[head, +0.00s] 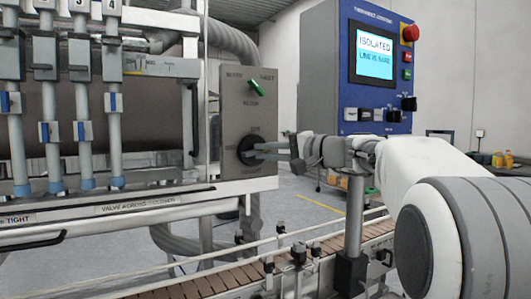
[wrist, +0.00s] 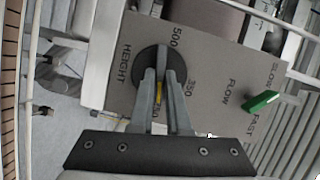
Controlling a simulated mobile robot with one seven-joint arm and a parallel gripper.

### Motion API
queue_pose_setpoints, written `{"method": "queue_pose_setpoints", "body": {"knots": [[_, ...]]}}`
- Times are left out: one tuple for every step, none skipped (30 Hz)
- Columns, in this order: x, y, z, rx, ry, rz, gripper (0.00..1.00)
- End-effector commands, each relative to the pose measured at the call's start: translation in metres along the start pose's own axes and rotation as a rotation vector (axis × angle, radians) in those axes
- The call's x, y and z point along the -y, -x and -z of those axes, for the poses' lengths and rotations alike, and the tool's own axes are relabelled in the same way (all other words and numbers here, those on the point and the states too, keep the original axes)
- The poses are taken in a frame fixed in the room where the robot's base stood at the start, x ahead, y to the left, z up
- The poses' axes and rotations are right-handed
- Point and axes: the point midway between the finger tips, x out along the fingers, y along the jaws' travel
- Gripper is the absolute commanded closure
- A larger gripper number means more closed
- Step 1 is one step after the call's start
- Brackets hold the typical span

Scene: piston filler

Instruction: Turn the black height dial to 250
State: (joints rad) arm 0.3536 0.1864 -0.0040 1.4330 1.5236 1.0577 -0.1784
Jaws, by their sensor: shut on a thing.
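The black height dial (head: 243,150) sits low on the grey control plate, below the green lever. In the wrist view the dial (wrist: 150,64) is round and dark, with HEIGHT printed to its left and 500 and 350 to its right. My gripper (head: 262,151) reaches in from the right in the head view and is shut on the dial. In the wrist view my gripper's fingers (wrist: 161,92) stand on either side of its grip, where a yellow mark shows between them. The fingers cover part of the dial, and I cannot read a 250 label.
A blue control cabinet (head: 328,75) with a screen reading ISOLATED stands behind. A conveyor (head: 210,280) runs below.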

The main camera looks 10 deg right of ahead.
Motion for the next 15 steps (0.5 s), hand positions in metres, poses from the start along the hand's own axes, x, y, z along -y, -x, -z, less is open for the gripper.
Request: {"method": "queue_pose_setpoints", "body": {"knots": [[-0.0006,0.0002,0.0003,-0.001,0.0,-0.001,1.0],[-0.0006,0.0002,0.0003,-0.001,0.0,-0.001,1.0],[-0.0006,0.0002,0.0003,-0.001,0.0,-0.001,1.0],[-0.0006,0.0002,0.0003,-0.001,0.0,-0.001,1.0],[-0.0006,0.0002,0.0003,-0.001,0.001,-0.002,0.83],[-0.0006,0.0002,0.0003,-0.001,0.001,-0.002,0.76],[-0.0005,0.0002,0.0003,-0.001,0.001,-0.002,0.71],[-0.0005,0.0002,0.0003,-0.001,0.001,-0.002,0.65],[-0.0005,0.0002,0.0002,-0.001,0.001,-0.001,0.58],[-0.0004,0.0002,0.0002,-0.001,0.001,-0.001,0.55],[-0.0004,0.0001,0.0002,-0.001,0.001,-0.001,0.55],[-0.0004,0.0001,0.0002,-0.001,0.001,-0.001,0.55],[-0.0003,0.0001,0.0002,-0.001,0.001,-0.001,0.55],[-0.0003,0.0001,0.0001,-0.001,0.002,-0.001,0.55],[-0.0002,0.0001,0.0001,-0.001,0.002,-0.001,0.55]]}}
